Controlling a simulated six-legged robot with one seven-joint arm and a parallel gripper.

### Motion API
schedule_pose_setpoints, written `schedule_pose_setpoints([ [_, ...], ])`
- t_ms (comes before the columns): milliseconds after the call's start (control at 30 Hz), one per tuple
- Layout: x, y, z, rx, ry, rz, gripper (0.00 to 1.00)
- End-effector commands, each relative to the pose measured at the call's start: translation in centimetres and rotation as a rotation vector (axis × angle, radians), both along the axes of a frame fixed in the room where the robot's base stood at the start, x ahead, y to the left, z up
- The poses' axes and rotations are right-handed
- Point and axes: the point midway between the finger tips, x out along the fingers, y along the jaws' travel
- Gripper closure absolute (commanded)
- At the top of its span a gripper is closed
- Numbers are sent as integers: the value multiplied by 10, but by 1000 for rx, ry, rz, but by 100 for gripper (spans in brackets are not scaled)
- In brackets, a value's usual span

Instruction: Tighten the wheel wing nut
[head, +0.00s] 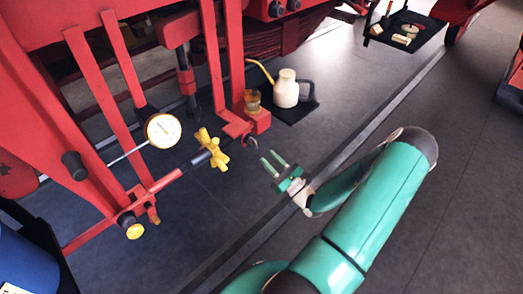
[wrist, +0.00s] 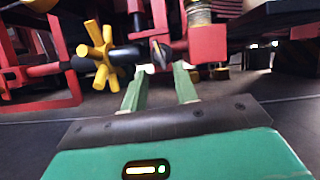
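A yellow wheel with several lobes (head: 211,147) sits on a dark shaft end of the red frame, left of my gripper. It also shows at the upper left in the wrist view (wrist: 101,54). A small dark wing-shaped piece (wrist: 158,52) stands to its right in the wrist view, beyond my fingertips; I cannot tell if it is the wing nut. My gripper (head: 268,156) has its two green fingers apart with nothing between them. In the wrist view the fingers (wrist: 160,70) point toward the frame, to the right of the yellow wheel, apart from it.
A round gauge (head: 163,130) is left of the wheel. A brass-coloured cup (head: 252,100) sits on a red block near the wheel. A cream oil can (head: 285,90) stands on a black tray (head: 300,113) behind. Dark floor right of the frame is mostly clear.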

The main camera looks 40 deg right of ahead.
Motion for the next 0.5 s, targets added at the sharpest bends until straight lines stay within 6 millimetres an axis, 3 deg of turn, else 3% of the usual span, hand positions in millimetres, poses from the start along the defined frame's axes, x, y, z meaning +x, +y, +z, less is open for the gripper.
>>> schedule_pose_setpoints([
  [200, -42, -3, -18, 1, 1, -2, 71],
  [500, -64, -3, -26, 0, -2, 1, 71],
])
